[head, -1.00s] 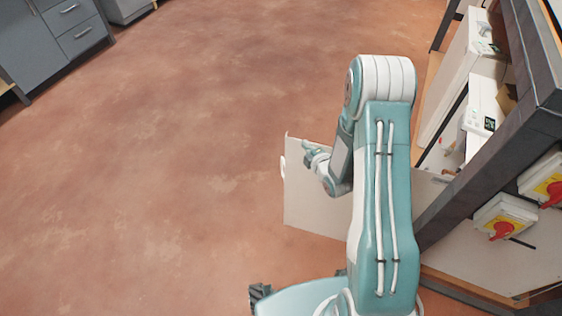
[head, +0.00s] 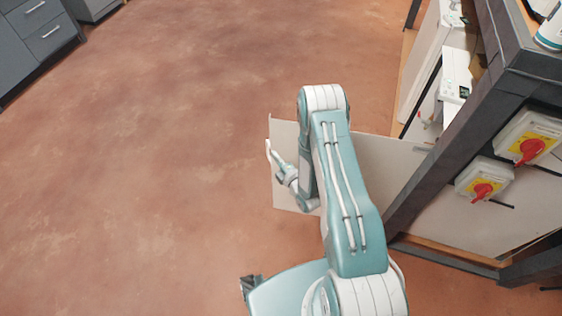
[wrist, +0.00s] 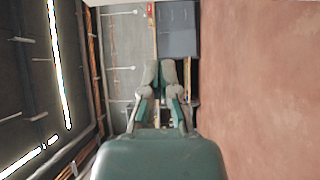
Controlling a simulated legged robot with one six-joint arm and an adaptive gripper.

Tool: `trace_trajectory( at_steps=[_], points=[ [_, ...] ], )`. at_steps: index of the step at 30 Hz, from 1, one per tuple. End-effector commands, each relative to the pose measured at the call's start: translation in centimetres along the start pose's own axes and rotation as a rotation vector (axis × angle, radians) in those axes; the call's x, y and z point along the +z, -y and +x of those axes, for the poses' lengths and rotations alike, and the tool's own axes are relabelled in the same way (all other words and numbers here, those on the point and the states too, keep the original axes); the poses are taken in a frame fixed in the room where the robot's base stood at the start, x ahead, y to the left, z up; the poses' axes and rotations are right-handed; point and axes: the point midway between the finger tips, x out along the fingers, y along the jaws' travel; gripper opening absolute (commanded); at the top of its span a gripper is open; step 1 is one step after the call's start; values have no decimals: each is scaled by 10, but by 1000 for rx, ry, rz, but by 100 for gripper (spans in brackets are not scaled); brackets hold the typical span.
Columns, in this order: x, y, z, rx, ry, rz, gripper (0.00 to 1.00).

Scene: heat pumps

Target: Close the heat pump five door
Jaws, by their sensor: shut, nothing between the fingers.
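The heat pump door (head: 385,165) is a pale flat panel that stands open in the head view, jutting left from the frame over the floor. My arm crosses in front of its middle. My gripper (head: 272,152) is near the door's free left edge, where a small white handle showed earlier; I cannot tell whether it touches the door. In the wrist view my gripper (wrist: 161,70) has its two fingers together, with nothing seen between them.
A dark frame (head: 455,135) with red-and-yellow switches (head: 483,190) stands at the right. White units (head: 455,85) with small displays are behind it. Grey drawers (head: 40,30) stand at the far left. The red-brown floor (head: 150,150) is broadly clear.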

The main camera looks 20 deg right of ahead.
Motion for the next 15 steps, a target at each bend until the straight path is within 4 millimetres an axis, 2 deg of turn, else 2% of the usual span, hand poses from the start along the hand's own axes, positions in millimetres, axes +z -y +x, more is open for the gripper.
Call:
trace_trajectory(
  at_steps=[7, 9, 15],
  points=[
    [0, -1, 47, 3, -1, -1, 0],
    [12, -1, 54, 3, 4, -1, 0],
    [27, 0, 69, 1, 1, 1, 0]
  ],
)
